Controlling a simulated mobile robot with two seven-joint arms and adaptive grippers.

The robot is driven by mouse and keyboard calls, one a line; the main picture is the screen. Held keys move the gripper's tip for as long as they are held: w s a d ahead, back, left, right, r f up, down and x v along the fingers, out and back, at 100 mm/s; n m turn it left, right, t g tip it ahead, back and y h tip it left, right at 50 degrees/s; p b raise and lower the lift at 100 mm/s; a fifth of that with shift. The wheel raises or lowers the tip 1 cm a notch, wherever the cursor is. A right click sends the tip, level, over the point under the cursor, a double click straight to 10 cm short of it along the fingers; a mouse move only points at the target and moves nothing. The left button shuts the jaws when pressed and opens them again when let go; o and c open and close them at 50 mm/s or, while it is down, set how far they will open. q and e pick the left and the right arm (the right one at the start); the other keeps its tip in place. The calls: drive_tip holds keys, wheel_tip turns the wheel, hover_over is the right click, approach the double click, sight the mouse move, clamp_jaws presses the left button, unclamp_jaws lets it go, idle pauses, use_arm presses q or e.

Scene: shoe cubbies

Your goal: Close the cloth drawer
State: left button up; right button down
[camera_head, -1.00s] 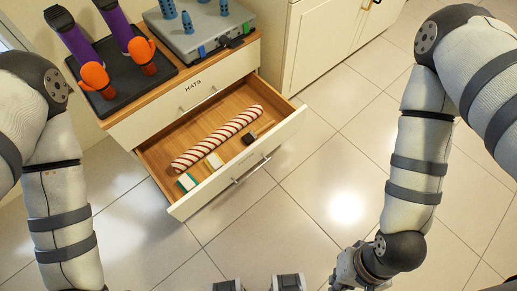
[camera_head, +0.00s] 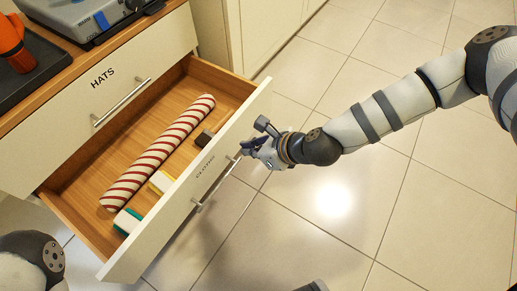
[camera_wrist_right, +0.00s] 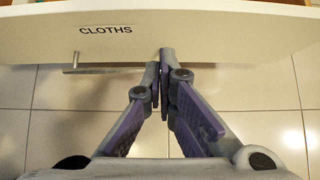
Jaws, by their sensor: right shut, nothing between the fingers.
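The cloth drawer (camera_head: 215,150) is pulled open below the HATS drawer (camera_head: 85,95). A bar handle (camera_head: 215,182) runs along that front. My right gripper (camera_head: 246,147) is shut and empty at the front, by the handle's far end. In the right wrist view its fingertips (camera_wrist_right: 165,54) are close to the drawer front, right of the handle (camera_wrist_right: 90,70); I cannot tell if they touch it. My left gripper is out of view; only part of that arm shows at lower left.
The drawer holds a red-and-white striped roll (camera_head: 160,150), a dark block (camera_head: 203,138), a yellow-white item (camera_head: 161,182) and a green-white item (camera_head: 127,221). A grey case (camera_head: 85,15) sits on top. Another cabinet (camera_head: 262,35) stands behind.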

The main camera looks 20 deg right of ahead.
sight(222, 144)
use_arm(q)
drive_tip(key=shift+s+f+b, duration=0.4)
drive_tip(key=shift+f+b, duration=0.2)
drive_tip(key=shift+b, duration=0.05)
use_arm(e)
drive_tip(key=shift+w+a+f, duration=0.25)
drive_tip(key=shift+w+a, duration=0.25)
drive_tip(key=shift+w, duration=0.25)
drive_tip(key=shift+w+a+f, duration=0.25)
drive_tip(key=shift+w+a, duration=0.3)
drive_tip(key=shift+w, duration=0.2)
drive_tip(key=shift+w+a+f, duration=0.25)
drive_tip(key=shift+w+a, duration=0.25)
drive_tip(key=shift+w, duration=0.25)
